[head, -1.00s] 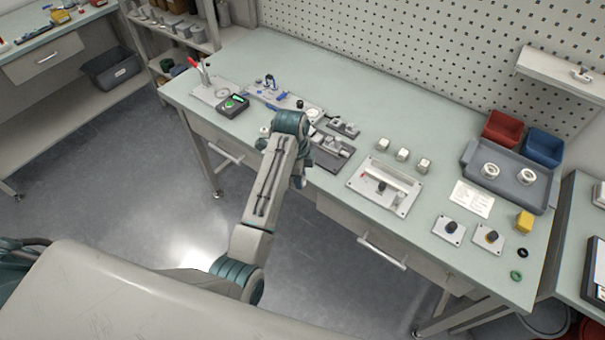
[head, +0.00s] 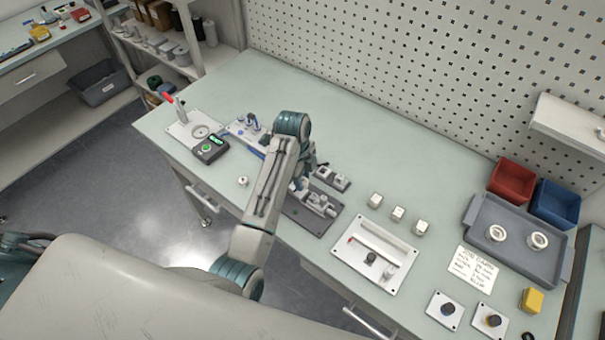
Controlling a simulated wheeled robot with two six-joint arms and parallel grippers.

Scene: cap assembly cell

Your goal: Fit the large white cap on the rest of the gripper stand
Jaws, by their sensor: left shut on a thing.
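My left gripper (head: 306,180) is above the middle of the bench. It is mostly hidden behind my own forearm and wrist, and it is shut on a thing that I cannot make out. A dark plate with grey metal fittings (head: 311,209) lies just below and in front of it. I cannot tell which fixture is the gripper stand. No large white cap can be made out for certain. Two white rings, the left one (head: 496,233) and the right one (head: 537,240), lie in the grey tray (head: 478,258). My right gripper is not in view.
A white panel (head: 350,262) with a black knob lies right of the dark plate. Several small white blocks (head: 398,213) stand behind it. A black device (head: 210,149) is at left. Red (head: 512,180) and blue (head: 556,204) bins stand at right. The bench's back middle is clear.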

